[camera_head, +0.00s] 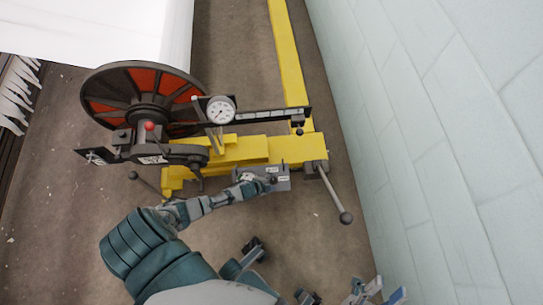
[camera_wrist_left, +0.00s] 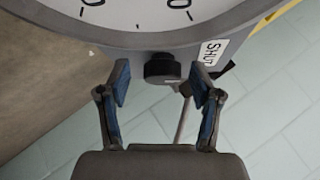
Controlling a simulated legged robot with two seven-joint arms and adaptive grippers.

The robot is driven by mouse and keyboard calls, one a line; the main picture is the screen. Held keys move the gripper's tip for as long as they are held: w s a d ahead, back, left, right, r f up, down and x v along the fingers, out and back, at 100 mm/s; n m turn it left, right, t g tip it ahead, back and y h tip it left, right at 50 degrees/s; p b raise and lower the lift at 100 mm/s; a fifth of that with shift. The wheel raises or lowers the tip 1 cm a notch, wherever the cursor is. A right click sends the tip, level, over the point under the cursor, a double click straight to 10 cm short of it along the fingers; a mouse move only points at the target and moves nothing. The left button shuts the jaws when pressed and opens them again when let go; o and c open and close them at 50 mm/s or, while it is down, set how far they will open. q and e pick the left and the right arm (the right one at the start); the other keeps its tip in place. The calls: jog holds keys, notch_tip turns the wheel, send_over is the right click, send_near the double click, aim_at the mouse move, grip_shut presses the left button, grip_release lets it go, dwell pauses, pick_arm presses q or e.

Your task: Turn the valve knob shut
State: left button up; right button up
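The black valve knob (camera_wrist_left: 162,68) sits below a large round dial (camera_wrist_left: 140,12) in the left wrist view, with a SHUT label (camera_wrist_left: 211,52) on the grey surface to its right. My left gripper (camera_wrist_left: 162,88) is open, its two blue-padded fingers apart on either side of the knob, with visible gaps. In the head view, my left gripper (camera_head: 247,187) is at a small grey box (camera_head: 280,183) on the front of the yellow frame; the knob there is too small to make out clearly. My right gripper (camera_head: 382,292) is at the bottom edge, partly cut off, fingers apart and empty.
A large red-and-black wheel (camera_head: 142,92) and a round gauge (camera_head: 221,110) stand behind the box. A ball-ended lever (camera_head: 333,192) juts out to its right. A yellow beam (camera_head: 290,50) runs back beside the pale block wall (camera_head: 440,100). Brown floor is clear at lower left.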

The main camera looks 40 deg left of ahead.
pick_arm(q)
jog(key=v, duration=1.2)
jog(key=shift+w, duration=0.1)
dwell(0.4)
